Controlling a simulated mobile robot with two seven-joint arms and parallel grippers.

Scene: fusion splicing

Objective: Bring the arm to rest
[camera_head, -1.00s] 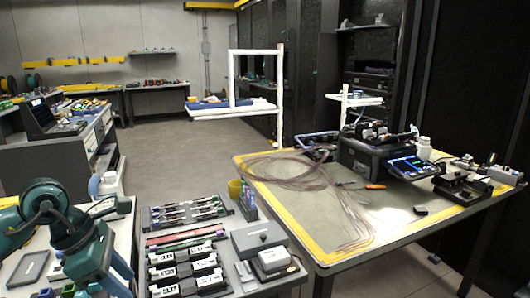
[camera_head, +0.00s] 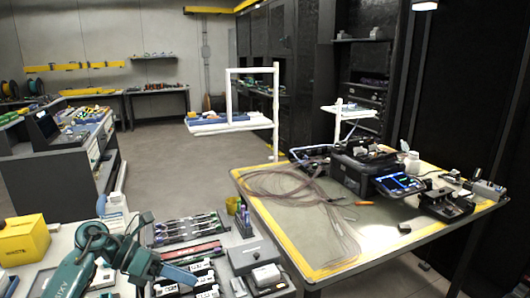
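My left arm (camera_head: 95,255), teal with rounded joints, comes in from the lower left over the near workbench. Its forearm is bent to the right. The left gripper (camera_head: 182,273) is at its end, pointing right, above the near edge of a row of black-and-white devices (camera_head: 207,288). Its fingers are too small and merged to tell whether they are open or shut, and I see nothing clearly held. My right arm and gripper are out of the picture.
A yellow box (camera_head: 24,240) stands left of the arm. A tool tray (camera_head: 186,228) and grey boxes (camera_head: 252,254) lie to its right. The yellow-edged table (camera_head: 300,238) holds looped fibre (camera_head: 275,190) and a black splicer (camera_head: 352,172). The floor (camera_head: 165,165) beyond is clear.

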